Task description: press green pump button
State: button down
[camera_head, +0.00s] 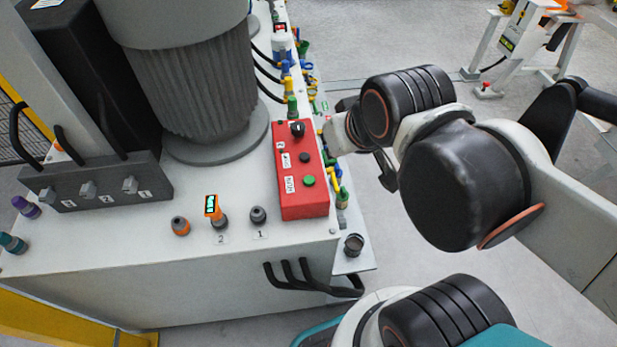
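A red control box (300,200) sits on the right front edge of a white machine top. The green button (309,180) is on its upper face, towards the near end. A dark button (303,158) and a black knob (297,129) lie farther back on the same face. White labels stand beside them. My arm is to the right of the box, apart from it. My gripper's fingers cannot be made out; a small dark part at the arm's far end (385,172) shows just right of the box, partly hidden by the arm.
A grey ribbed motor (203,90) stands left of the box. Small fittings, one with a lit display (211,206), stand on the machine top (120,240). Coloured connectors and black hoses line its right side. A white stand (520,45) is at the back right.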

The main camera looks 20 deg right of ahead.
aim_at(308, 180)
jog(key=k+j+z, duration=0.1)
jog(key=j, duration=0.25)
jog(key=k+j+z, duration=0.1)
jog(key=j, duration=0.25)
jog(key=k+j+z, duration=0.1)
jog(key=j, duration=0.25)
jog(key=k+j+z, duration=0.1)
jog(key=j, duration=0.25)
jog(key=k+j+z, duration=0.1)
jog(key=k+j, duration=0.2)
